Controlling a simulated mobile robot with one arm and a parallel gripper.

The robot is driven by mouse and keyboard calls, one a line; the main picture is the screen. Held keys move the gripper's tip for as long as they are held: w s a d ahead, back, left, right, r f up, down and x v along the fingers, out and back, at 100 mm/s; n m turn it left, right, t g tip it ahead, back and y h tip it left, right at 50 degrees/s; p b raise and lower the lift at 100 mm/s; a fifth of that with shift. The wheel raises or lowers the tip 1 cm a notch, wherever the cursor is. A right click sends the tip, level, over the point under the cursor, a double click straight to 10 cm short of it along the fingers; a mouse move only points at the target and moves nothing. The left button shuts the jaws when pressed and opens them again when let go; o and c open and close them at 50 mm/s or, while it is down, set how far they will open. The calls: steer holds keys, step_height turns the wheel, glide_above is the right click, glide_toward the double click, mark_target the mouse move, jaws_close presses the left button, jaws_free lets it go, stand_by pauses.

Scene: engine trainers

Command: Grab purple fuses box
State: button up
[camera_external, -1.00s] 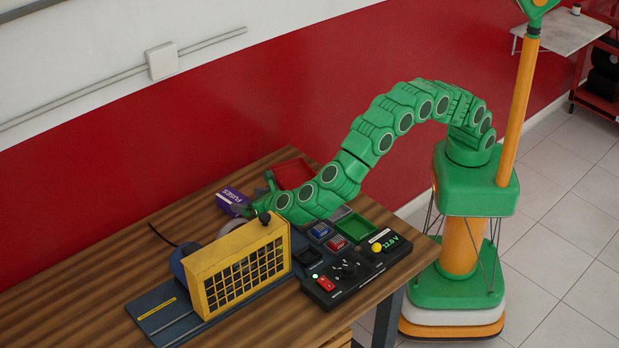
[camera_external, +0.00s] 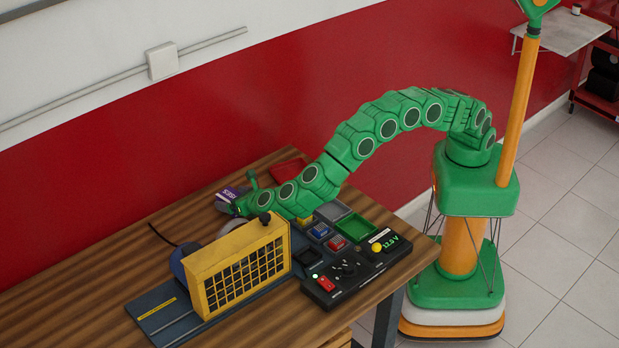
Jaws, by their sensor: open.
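The purple fuses box (camera_external: 229,195) lies on the wooden table, behind the yellow grille unit, with part of its white lettering showing. My green arm reaches down from the right, and my gripper (camera_external: 238,208) is at the box's near right side. My gripper is open, and its fingers overlap the box in this view. I cannot tell whether they touch it. The box's right part is hidden behind my gripper.
The yellow grille unit (camera_external: 236,267) stands on a dark base plate just in front. A black control panel (camera_external: 358,268) lies to the right. A red tray (camera_external: 290,170) and a green tray (camera_external: 356,228) sit near my arm. The table's left part is mostly clear.

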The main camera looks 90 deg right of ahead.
steer(key=c, duration=1.1)
